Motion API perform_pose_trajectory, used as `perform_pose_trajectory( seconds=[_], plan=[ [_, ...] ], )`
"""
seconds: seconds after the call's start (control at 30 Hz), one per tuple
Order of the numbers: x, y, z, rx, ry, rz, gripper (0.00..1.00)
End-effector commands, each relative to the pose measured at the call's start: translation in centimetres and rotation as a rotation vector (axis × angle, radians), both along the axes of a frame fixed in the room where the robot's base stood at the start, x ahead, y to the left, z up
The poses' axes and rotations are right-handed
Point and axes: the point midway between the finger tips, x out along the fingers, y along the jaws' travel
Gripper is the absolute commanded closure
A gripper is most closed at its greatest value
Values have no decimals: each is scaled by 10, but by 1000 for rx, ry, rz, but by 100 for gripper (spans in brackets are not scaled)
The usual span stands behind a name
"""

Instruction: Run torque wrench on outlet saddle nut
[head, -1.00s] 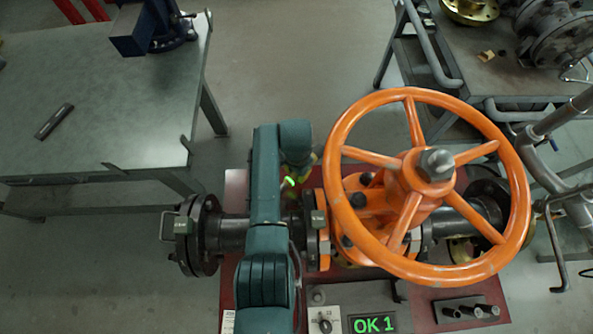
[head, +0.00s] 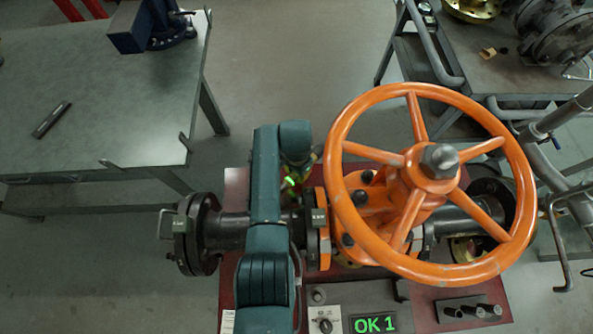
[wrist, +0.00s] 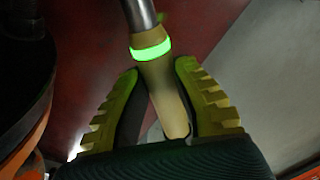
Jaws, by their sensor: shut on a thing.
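My gripper (wrist: 157,75) is shut on the pale yellow handle of the torque wrench (wrist: 162,95) in the wrist view. A bright green ring glows above the grip, and a metal shaft runs up out of the picture. In the head view my teal arm covers most of the gripper and wrench; a green glow (head: 291,181) shows beside the arm. The orange gate valve (head: 376,212) sits on a dark pipe with flanges. The outlet saddle nut cannot be made out in either view. A display (head: 374,323) reads "OK 1" in green.
The large orange handwheel (head: 352,228) stands close right of my arm. A dark end flange (head: 203,232) lies left. Short dark cylinders (head: 468,312) sit on the red base plate (head: 425,305). A grey bench (head: 110,125) and a cart (head: 470,60) stand behind, with open floor between.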

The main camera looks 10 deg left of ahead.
Motion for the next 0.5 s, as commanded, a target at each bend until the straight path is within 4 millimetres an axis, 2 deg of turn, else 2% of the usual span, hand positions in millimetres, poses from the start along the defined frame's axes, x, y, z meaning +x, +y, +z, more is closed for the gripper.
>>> perform_pose_trajectory(
  seconds=[0.5],
  plan=[
    [2,0,0,0,-7,0,100]
  ],
)
